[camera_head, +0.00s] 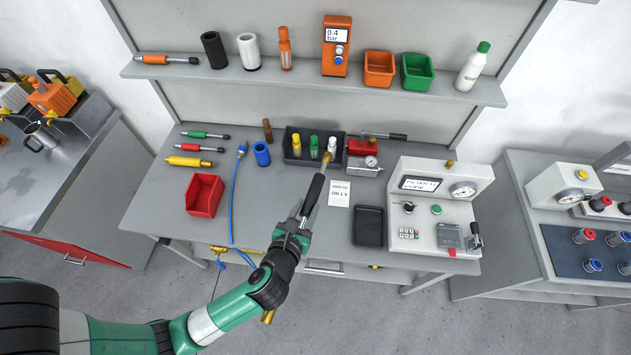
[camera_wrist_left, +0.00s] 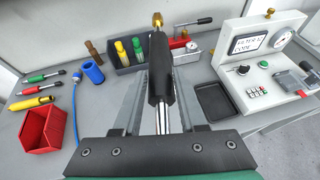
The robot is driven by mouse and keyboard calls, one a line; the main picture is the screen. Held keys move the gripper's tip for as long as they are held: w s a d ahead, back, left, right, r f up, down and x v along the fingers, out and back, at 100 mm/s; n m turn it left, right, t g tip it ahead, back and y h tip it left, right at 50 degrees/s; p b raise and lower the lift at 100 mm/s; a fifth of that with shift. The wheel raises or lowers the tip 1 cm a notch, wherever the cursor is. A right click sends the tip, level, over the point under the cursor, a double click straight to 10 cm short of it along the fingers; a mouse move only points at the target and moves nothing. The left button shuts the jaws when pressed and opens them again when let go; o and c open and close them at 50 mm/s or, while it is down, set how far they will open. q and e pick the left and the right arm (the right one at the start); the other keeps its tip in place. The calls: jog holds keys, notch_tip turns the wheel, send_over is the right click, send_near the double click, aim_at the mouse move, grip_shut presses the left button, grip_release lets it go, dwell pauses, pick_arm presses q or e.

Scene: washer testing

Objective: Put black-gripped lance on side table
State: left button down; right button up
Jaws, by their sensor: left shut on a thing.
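The black-gripped lance (camera_head: 313,194) has a dark grip, a silver tube and a brass tip. My left gripper (camera_head: 297,224) is shut on it, and the lance points up and away over the front of the middle workbench (camera_head: 270,222). In the left wrist view the lance (camera_wrist_left: 160,75) stands between the fingers of my left gripper (camera_wrist_left: 163,118), with its brass tip at the top. A table on the left (camera_head: 22,195) and a bench on the right (camera_head: 520,225) flank the workbench; I cannot tell which is the side table. My right gripper is out of view.
A dark bin with bottles (camera_head: 293,150) lies behind the lance tip. A red bin (camera_head: 205,195), a blue hose (camera_head: 233,205), a black tray (camera_head: 369,227) and a white test unit (camera_head: 432,205) stand on the workbench. Bare tabletop shows on the left table.

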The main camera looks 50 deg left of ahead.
pick_arm(q)
jog(key=a+f+n+g+y+b, duration=0.3)
jog(key=a+f+n+y+b, duration=0.1)
jog(key=a+f+b, duration=0.7)
jog(key=n+g+y+b, duration=0.1)
jog(key=n+g+b, duration=0.2)
jog(key=b, duration=0.9)
send_over(283, 183)
jog(key=d, duration=0.1)
jog(key=f, duration=1.4)
jog(key=shift+s+d+f, duration=0.1)
jog(key=shift+s+f, duration=0.05)
jog(key=shift+s, duration=0.15)
jog(key=shift+w+a+f, duration=0.2)
jog(key=f+b, duration=0.3)
jog(key=shift+w+a+f, duration=0.25)
jog(key=shift+s+f, duration=0.1)
jog(key=shift+f, duration=0.05)
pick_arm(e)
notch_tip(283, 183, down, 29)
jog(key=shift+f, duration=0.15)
